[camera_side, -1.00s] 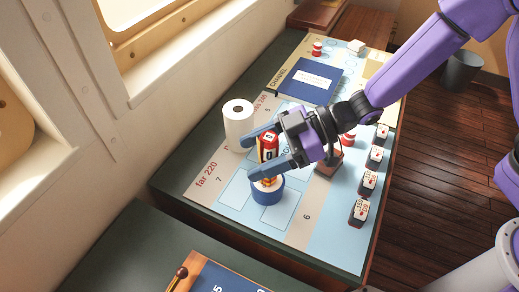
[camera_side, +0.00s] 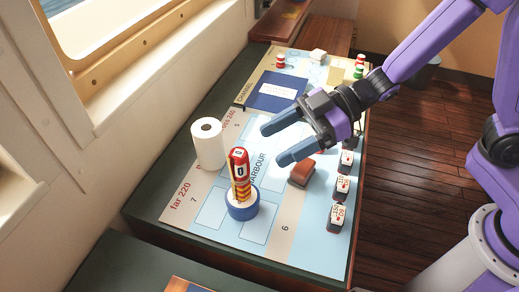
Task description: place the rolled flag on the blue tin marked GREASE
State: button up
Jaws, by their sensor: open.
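The rolled flag (camera_side: 240,176), red on top with yellow and red stripes below, stands upright on the blue tin (camera_side: 242,207). The tin sits on the chart at the front; no GREASE marking can be read on it from here. My gripper (camera_side: 278,143) is open and empty. Its fingers are apart from the flag, to the right of and behind it in the picture.
A white paper roll (camera_side: 208,144) stands left of the flag. A brown block (camera_side: 302,173) lies right of the tin, with several marked blocks (camera_side: 337,216) along the right edge. A blue book (camera_side: 283,91) lies farther back.

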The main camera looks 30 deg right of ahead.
jog(key=shift+s+d+r, duration=0.1)
jog(key=shift+d+r, duration=0.15)
jog(key=shift+d, duration=0.45)
jog(key=s+d+f+m+t+h, duration=0.1)
jog(key=d+m+t+h, duration=0.1)
jog(key=d+h, duration=0.3)
jog(key=s+d+f+m+t+h, duration=0.1)
jog(key=d+h, duration=0.2)
jog(key=d, duration=0.4)
jog(key=s+d+m+g+h, duration=0.1)
jog(key=s+d+g+h, duration=0.3)
jog(key=s+d, duration=0.9)
jog(key=shift+s+h, duration=0.6)
jog(key=shift+s, duration=0.35)
